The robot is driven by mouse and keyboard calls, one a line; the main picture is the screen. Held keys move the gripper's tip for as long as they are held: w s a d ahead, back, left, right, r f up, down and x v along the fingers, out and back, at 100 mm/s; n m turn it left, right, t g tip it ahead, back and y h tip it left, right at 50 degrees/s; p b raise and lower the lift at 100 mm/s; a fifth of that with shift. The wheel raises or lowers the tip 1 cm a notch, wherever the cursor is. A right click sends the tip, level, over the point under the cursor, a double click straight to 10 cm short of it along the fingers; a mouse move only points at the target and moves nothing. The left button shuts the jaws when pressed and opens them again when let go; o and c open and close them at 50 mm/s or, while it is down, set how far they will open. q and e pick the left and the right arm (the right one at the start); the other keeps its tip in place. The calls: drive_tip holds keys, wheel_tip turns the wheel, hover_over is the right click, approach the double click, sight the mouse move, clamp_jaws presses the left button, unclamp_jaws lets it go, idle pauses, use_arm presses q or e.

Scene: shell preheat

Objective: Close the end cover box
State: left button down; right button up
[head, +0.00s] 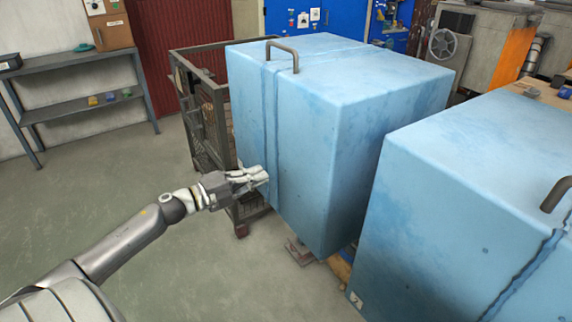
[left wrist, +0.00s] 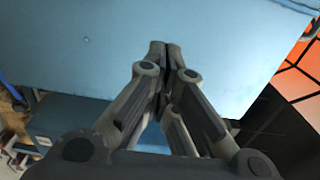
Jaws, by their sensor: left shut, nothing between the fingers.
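A large light-blue end cover box (head: 322,140) stands in the middle of the head view, with a dark handle (head: 283,55) on its top and a vertical seam down its left part. The seam looks narrow; I cannot tell if it is fully closed. My left gripper (head: 262,177) is shut and empty, its fingertips at the lower left face of the box. In the left wrist view the shut fingertips (left wrist: 165,46) are against or just before a blue face (left wrist: 85,40); contact is not clear. My right gripper is not in view.
A second blue box (head: 440,190) with a handle stands at the right, a narrow gap between. A dark metal cage cart (head: 190,115) stands behind the left of the box. A grey shelf table (head: 75,98) is at the far left. The floor at left is clear.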

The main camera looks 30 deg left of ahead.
sight(294, 161)
use_arm(q)
drive_tip(key=p+x, duration=0.1)
drive_tip(key=x, duration=0.6)
drive_tip(key=shift+w+r, duration=0.1)
drive_tip(key=shift+w, duration=0.1)
drive_tip(key=shift+x, duration=0.9)
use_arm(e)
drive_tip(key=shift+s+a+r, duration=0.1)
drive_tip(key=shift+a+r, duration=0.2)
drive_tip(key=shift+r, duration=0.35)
